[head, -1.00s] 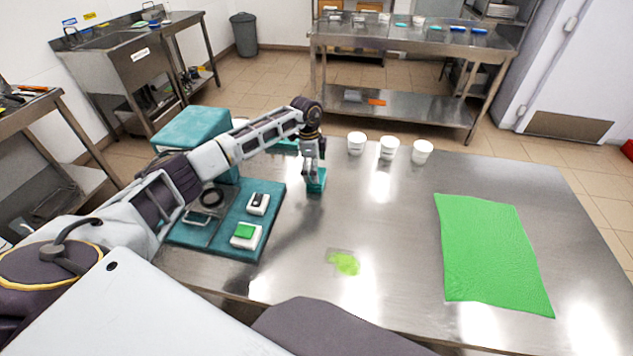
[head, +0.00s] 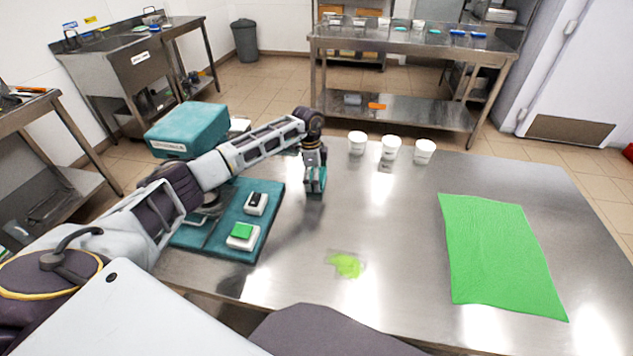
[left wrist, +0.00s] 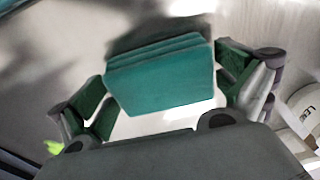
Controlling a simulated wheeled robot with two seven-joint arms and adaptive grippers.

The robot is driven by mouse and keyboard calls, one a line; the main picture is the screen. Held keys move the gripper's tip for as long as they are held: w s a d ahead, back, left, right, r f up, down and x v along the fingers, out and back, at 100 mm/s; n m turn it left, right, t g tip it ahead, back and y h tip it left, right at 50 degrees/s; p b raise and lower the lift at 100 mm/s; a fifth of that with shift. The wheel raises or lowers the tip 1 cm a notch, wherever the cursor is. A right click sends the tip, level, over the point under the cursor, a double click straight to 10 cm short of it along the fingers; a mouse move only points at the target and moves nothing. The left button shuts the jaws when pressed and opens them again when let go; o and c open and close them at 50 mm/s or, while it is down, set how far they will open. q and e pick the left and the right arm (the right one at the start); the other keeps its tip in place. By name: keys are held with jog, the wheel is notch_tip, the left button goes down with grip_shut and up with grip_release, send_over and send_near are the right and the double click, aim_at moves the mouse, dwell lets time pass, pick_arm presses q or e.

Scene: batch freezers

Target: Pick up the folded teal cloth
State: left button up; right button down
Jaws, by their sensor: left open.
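The folded teal cloth (left wrist: 160,85) lies between the two fingers of my left gripper in the left wrist view, with its stacked folds showing. My left gripper (left wrist: 165,100) is open around it, and narrow gaps seem to remain at the fingers. In the head view my left gripper (head: 315,172) points down at the table, with the teal cloth (head: 315,184) at its fingertips, partly hidden by them. My right gripper is not in view.
A green cloth (head: 495,255) lies flat at right and a yellow-green spill (head: 346,265) is nearer the front. A teal machine (head: 188,129) and a teal mat (head: 225,243) are at left. The middle of the steel table (head: 400,225) is clear.

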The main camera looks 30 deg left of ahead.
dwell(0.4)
pick_arm(q)
jog(key=c, duration=0.8)
jog(key=shift+r, duration=0.15)
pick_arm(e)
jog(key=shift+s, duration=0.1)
